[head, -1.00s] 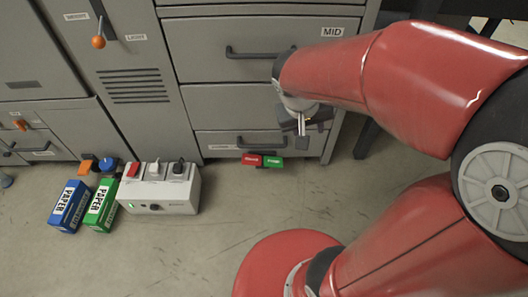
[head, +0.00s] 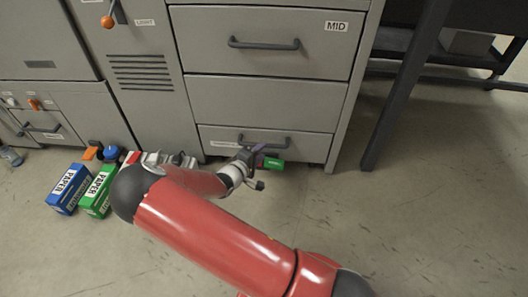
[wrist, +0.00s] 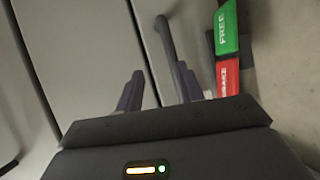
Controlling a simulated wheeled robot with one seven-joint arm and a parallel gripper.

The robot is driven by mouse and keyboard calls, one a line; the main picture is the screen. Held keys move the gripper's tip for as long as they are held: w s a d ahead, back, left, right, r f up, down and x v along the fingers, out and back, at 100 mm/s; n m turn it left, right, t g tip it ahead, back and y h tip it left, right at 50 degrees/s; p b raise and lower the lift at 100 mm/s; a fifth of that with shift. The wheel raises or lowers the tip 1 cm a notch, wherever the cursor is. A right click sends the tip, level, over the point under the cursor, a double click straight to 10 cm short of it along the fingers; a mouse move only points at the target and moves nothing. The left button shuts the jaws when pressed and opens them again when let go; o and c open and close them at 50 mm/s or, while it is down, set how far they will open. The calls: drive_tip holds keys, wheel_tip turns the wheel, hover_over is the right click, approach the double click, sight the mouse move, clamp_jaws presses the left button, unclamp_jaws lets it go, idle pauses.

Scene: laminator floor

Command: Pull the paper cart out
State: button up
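The paper cart (head: 310,147) appears to be the low grey bottom panel of the cabinet, its front level with the cabinet. Its dark bar handle (head: 284,145) also shows in the wrist view (wrist: 168,40). My gripper (head: 256,152) is at the handle, low over the floor. In the wrist view my gripper (wrist: 160,75) is open, its two fingers apart and empty. The handle's near end reaches the right finger; I cannot tell whether they touch. A green FREE pedal (head: 273,163) and a red pedal (wrist: 229,78) sit beside the handle; the red one is hidden in the head view.
Blue (head: 66,190) and green (head: 97,191) paper packs stand on the floor at left. A pale switch box (head: 180,160) is partly hidden behind my arm. A dark table leg (head: 392,110) stands right of the cabinet.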

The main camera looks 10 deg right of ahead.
drive_tip(key=shift+n+t+y, duration=0.4)
drive_tip(key=shift+n+t, duration=0.4)
drive_tip(key=w+d+f, duration=0.1)
drive_tip(key=w, duration=0.1)
drive_tip(key=w+d+f+b, duration=0.1)
drive_tip(key=w, duration=0.1)
drive_tip(key=w+d+f, duration=0.1)
drive_tip(key=w, duration=0.1)
drive_tip(key=shift+w+d+f+b, duration=0.1)
drive_tip(key=shift+w+f+b, duration=0.1)
drive_tip(key=shift+f+b, duration=0.15)
clamp_jaws()
